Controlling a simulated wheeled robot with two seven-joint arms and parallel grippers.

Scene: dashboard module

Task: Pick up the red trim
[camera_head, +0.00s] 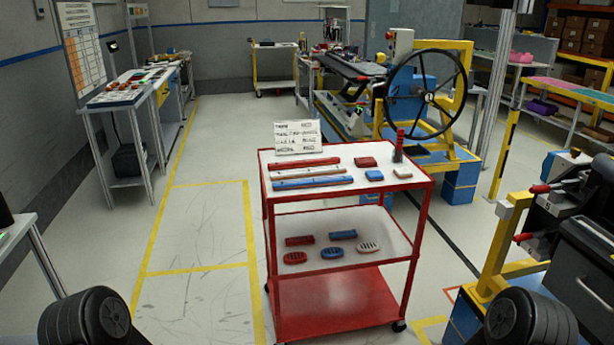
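A long, thin red trim (304,163) lies flat on the top shelf of a red cart (425,180), toward the back left. A beige strip (308,173) and a blue strip (312,183) of similar shape lie in front of it, roughly parallel. The red trim is not visibly covered by anything. Neither of my grippers is in view. Only dark, rounded parts of my arms show at the bottom left and bottom right corners.
Small red (365,162), blue (374,175) and white (403,173) blocks sit right of the strips. A sign (298,137) stands behind them. The lower shelf (345,222) holds red and blue pieces. A steering-wheel rig (427,95) stands behind. Floor left of the cart is clear.

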